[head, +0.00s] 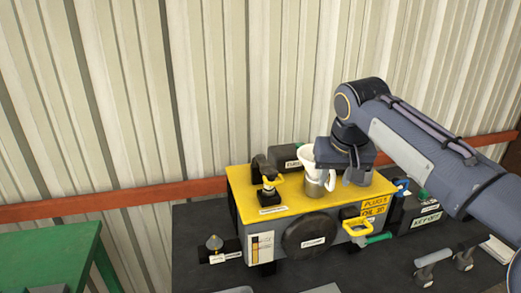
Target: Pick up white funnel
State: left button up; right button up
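The white funnel (307,157) stands upright on top of a yellow-topped machine (243,206), with a silvery metal neck (313,189) below it. My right gripper (341,174) comes in from the right, pointing down right beside the funnel, and hides part of its right side. The fingers are small and partly covered here, so I cannot tell whether they touch the funnel or how far apart they are. My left gripper is not in view.
The machine stands on a dark table (195,245) against a corrugated wall with an orange rail (130,197). A green table (50,250) is at lower left. Labelled tools lie along the front.

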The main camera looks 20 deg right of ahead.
aim_at(332, 186)
jog(key=x, duration=0.5)
jog(key=d+p+x, duration=0.1)
jog(key=x, duration=0.1)
jog(key=shift+w, duration=0.45)
jog(key=shift+a, duration=0.1)
jog(key=shift+c, duration=0.5)
grip_shut()
